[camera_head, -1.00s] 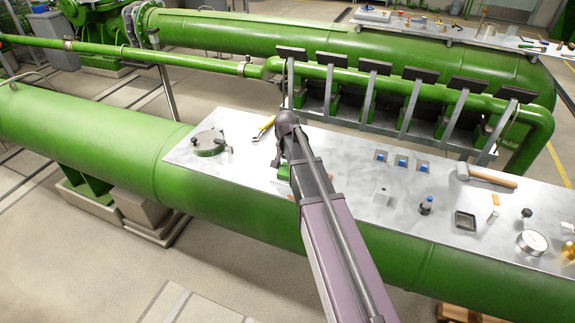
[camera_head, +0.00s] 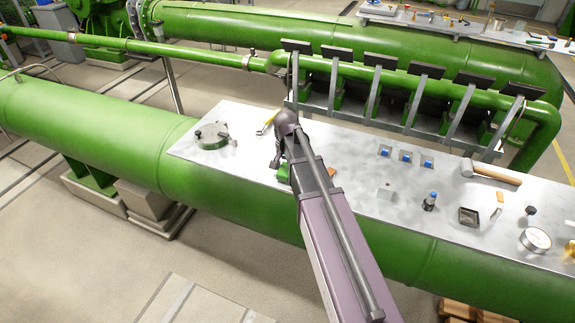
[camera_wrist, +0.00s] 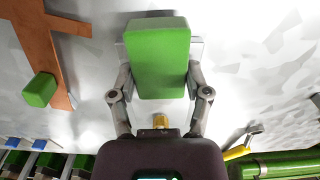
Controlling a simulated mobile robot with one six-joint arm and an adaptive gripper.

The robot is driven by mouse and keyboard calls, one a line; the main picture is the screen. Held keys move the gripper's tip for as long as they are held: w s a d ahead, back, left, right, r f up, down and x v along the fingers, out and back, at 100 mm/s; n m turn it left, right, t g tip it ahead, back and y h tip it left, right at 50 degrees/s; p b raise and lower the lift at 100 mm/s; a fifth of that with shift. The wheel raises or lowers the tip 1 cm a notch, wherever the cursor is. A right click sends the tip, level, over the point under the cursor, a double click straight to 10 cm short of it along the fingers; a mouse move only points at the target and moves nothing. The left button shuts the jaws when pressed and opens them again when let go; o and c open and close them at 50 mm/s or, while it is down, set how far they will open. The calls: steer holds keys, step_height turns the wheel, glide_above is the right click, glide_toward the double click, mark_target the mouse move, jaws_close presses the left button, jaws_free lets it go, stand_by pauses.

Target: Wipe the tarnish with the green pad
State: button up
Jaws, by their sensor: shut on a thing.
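The green pad (camera_wrist: 157,58) is a rectangular block between the two fingers of my gripper (camera_wrist: 160,88) in the wrist view, with a pale grey flat piece just behind it. My gripper is shut on it, over the metal tabletop (camera_wrist: 245,45). In the head view my arm hides most of the gripper; a bit of green (camera_head: 283,173) shows left of the arm. A flat brown crossed shape (camera_wrist: 50,45) with a small green block (camera_wrist: 40,90) at it lies left of the pad in the wrist view. I cannot tell which mark is the tarnish, or whether the pad touches the surface.
A yellow-handled wrench (camera_head: 267,122) and a round green-and-metal fitting (camera_head: 213,135) lie left of my arm. Blue-topped parts (camera_head: 405,157), a hammer (camera_head: 490,174), a small bottle (camera_head: 430,201) and a gauge (camera_head: 535,239) are to the right. A bracketed rack (camera_head: 410,105) stands behind the tabletop.

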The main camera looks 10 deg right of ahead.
stand_by(0.4)
steer(key=shift+r+p, duration=3.05)
steer(key=shift+r+p, duration=1.5)
steer(key=shift+f, duration=0.1)
